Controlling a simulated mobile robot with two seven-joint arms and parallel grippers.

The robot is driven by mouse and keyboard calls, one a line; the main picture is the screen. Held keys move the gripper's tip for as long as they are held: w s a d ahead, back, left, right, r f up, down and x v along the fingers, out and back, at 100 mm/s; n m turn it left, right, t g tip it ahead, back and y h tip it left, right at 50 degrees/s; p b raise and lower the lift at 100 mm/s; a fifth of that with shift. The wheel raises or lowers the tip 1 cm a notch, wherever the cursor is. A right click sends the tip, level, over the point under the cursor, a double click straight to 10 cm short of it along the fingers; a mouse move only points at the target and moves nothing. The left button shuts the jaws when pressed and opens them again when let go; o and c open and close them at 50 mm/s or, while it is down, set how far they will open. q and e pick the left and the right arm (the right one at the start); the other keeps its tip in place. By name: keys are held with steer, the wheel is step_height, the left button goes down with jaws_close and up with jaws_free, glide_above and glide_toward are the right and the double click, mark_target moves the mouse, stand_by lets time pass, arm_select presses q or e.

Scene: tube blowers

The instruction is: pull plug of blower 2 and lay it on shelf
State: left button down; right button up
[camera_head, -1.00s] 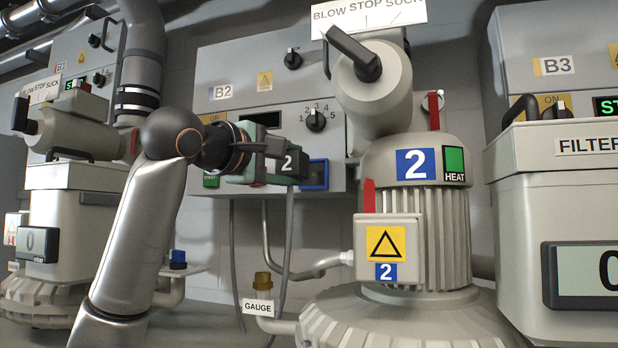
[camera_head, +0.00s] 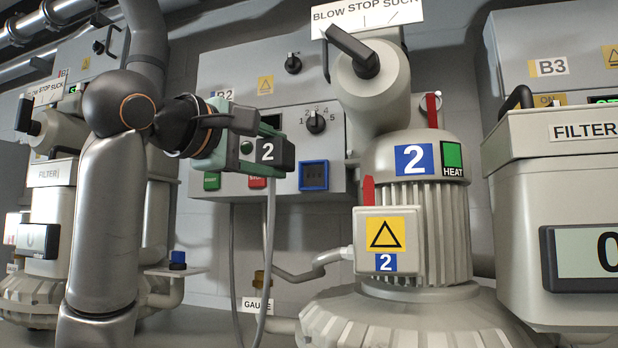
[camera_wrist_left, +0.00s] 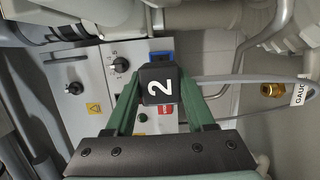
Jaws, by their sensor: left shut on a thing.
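The black plug marked 2 (camera_head: 273,152) is held in my left gripper (camera_head: 250,146), off the panel and to the left of the blue-framed socket (camera_head: 314,176). The socket is uncovered on panel B2. In the left wrist view the plug (camera_wrist_left: 159,84) sits between the two green fingers, its label facing the camera. A grey cable (camera_head: 268,225) hangs down from the plug. Blower 2 (camera_head: 415,165) stands to the right of the gripper. A small shelf (camera_head: 195,271) at lower left carries a blue-topped item. My right gripper is not in view.
Panel B2 (camera_head: 225,120) is behind the gripper, with a knob (camera_head: 316,122) and green and red buttons. A gauge fitting (camera_head: 263,279) is below. The FILTER unit (camera_head: 510,190) stands at far right.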

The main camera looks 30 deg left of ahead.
mark_target(276, 151)
arm_select(q)
steer(key=shift+s+d+b, duration=0.25)
steer(key=shift+s+b, duration=0.05)
steer(key=shift+s, duration=0.7)
steer(key=shift+s+d+b, duration=0.25)
steer(key=shift+s, duration=0.75)
steer(key=shift+s+d+b, duration=0.25)
steer(key=shift+s+b, duration=0.05)
steer(key=shift+s, duration=0.7)
steer(key=s+a, duration=0.3)
steer(key=a, duration=0.9)
steer(key=shift+a, duration=0.1)
